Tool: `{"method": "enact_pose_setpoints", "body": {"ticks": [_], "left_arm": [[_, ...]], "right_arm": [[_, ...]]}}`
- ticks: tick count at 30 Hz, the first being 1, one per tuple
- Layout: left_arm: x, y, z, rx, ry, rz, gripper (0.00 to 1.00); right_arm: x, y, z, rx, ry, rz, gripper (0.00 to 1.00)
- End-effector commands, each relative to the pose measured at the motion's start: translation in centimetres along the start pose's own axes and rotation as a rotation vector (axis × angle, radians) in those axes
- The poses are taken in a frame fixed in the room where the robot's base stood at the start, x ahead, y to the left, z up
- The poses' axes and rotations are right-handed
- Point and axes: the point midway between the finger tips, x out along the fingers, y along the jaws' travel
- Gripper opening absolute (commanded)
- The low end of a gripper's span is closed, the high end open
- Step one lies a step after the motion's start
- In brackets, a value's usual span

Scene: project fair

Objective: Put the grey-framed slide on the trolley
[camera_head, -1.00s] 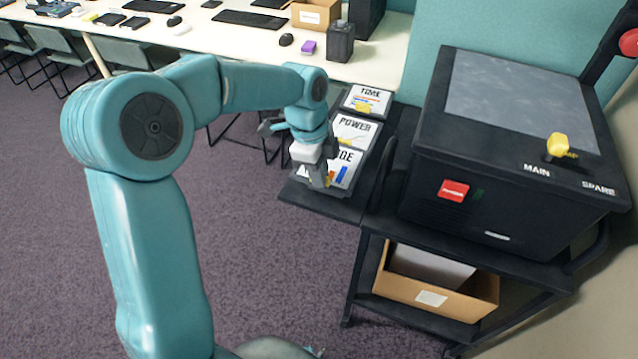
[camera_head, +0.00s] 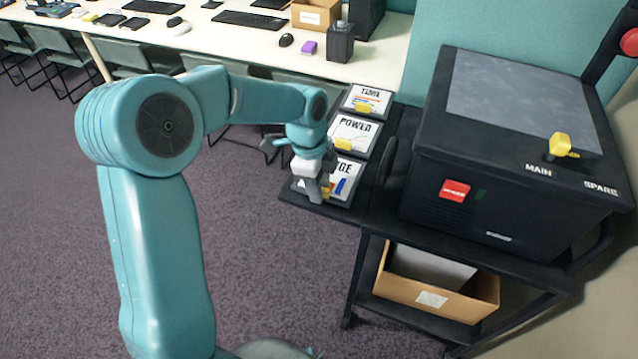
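Three slides with pictures and big lettering lie in a row on the black side leaf of the trolley (camera_head: 290,194). The far one reads TIME (camera_head: 371,92), the middle one POWER (camera_head: 357,127). The near slide (camera_head: 346,172), its word partly hidden and ending in GE, lies at the leaf's near end. Each shows a yellow tab. My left gripper (camera_head: 318,192) points down at the near slide's left side, by its yellow tab, and hides part of it. I cannot tell whether its fingers are closed on the tab. Frame colours are hard to tell apart. My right gripper is out of view.
A large black box machine (camera_head: 480,215) with a red label and yellow lever stands on the trolley, right of the leaf. An open cardboard box (camera_head: 455,300) sits on the lower shelf. A white table (camera_head: 210,35) with keyboards and chairs is behind. Carpet is free at left.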

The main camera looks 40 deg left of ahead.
Motion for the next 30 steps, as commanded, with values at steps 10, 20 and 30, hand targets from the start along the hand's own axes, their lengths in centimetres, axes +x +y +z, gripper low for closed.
{"method": "enact_pose_setpoints", "body": {"ticks": [10,20,30], "left_arm": [[-6.0,-0.1,-0.1,-0.001,0.0,-0.006,0.36],[-11.7,-0.1,-0.1,0.0,0.0,-0.002,0.36],[-12.3,0.0,-0.1,0.0,0.0,0.0,0.36]], "right_arm": [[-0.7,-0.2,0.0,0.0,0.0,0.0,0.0],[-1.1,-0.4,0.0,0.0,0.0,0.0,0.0],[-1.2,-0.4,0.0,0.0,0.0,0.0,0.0]]}}
